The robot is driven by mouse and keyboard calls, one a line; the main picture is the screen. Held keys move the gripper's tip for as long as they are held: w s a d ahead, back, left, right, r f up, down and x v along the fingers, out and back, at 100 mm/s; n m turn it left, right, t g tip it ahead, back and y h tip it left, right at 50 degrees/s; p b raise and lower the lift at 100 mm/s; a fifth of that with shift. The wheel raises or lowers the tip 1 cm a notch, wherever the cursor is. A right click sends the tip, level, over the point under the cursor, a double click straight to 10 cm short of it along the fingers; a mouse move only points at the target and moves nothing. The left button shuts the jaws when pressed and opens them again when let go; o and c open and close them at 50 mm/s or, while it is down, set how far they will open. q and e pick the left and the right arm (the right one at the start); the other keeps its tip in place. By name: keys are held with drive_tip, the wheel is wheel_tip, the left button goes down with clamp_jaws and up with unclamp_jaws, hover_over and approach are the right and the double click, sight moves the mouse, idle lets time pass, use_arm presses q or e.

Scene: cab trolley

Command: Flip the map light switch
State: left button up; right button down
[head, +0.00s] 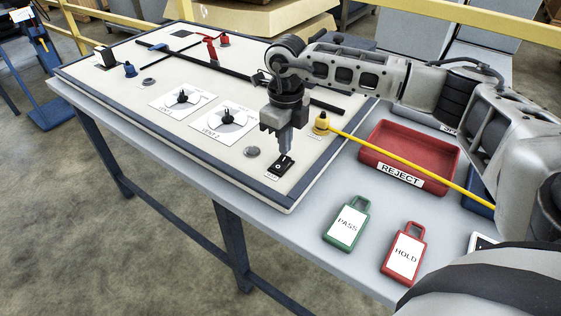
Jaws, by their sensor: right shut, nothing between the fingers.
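The panel (217,158) is a cream board with a dark edge, lying on a grey table. A small black rocker switch (281,167) with a white mark sits near its front corner, with a small label beside it too small to read; I take it for the map light switch. My right gripper (286,151) points down, shut and empty, with its tips right at the far end of the switch. I cannot tell whether they touch it. The tips hide part of the switch, and its rocker position is unclear. My left gripper is not in view.
A yellow knob (321,123) with a yellow cable (400,164) is right of the gripper. Two dials (226,118), a round grey button (252,152) and red levers (211,48) are on the panel. A red REJECT tray (408,147), green PASS tag (346,224) and red HOLD tag (404,254) lie right.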

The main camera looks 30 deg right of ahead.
sight(285, 158)
drive_tip(key=shift+f+b, duration=0.75)
drive_tip(key=shift+f, duration=0.4)
idle(0.4)
drive_tip(key=shift+r+p, duration=0.9)
drive_tip(key=shift+r, duration=0.25)
drive_tip(key=shift+r+p, duration=1.75)
drive_tip(key=shift+r, duration=0.75)
drive_tip(key=shift+f, duration=0.1)
